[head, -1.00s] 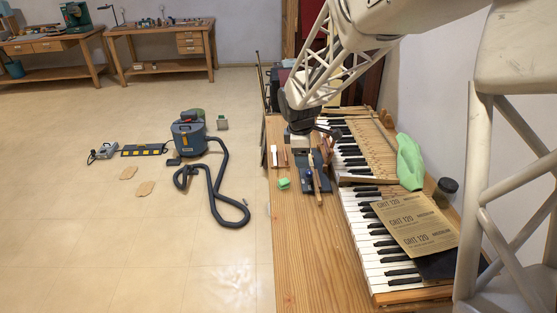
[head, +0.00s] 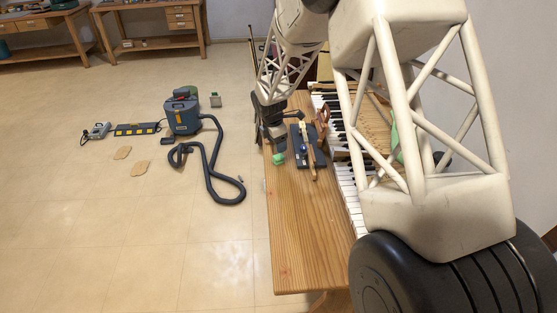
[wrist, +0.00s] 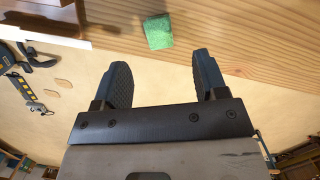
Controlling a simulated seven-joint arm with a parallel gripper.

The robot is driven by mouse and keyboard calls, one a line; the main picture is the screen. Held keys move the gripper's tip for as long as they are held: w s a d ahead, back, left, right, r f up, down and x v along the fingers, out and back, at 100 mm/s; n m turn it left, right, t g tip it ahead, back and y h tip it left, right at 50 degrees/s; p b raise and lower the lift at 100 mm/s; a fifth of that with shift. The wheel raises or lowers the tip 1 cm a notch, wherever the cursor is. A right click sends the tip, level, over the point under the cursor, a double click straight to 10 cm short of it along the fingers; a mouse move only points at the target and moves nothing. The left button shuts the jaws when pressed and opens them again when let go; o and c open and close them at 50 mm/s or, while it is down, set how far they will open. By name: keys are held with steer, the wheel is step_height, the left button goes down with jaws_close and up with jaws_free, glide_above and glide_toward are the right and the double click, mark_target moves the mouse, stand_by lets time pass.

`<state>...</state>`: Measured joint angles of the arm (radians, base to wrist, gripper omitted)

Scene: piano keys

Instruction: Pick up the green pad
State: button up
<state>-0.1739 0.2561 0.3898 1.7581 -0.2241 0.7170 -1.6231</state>
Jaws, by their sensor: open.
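The green pad (head: 278,159) lies on the wooden table near its left edge in the head view. In the wrist view the green pad (wrist: 158,32) is a small block on the wood, just beyond my fingertips and between their lines. My gripper (wrist: 162,64) is open and empty, with two dark ridged fingers apart. In the head view my gripper is at the table's left edge, right by the pad, and its fingers are hard to make out.
A dark mat with a wooden-handled tool (head: 309,155) lies right of the pad. Piano keys (head: 348,190) stand beyond it, partly hidden by my arm. The front of the table (head: 305,240) is bare. A vacuum cleaner (head: 183,115) stands on the floor at left.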

mark_target(278, 156)
steer(key=shift+f, duration=0.1)
steer(key=shift+d+f, duration=0.15)
steer(key=shift+f, duration=1.05)
steer(key=shift+w+f, duration=0.1)
steer(key=shift+w+d+f, duration=0.1)
steer(key=shift+f, duration=1.15)
steer(key=shift+w+d+f, duration=0.1)
steer(key=shift+f, duration=1.1)
steer(key=shift+c, duration=0.3)
steer(key=c, duration=1)
steer(key=shift+r, duration=0.1)
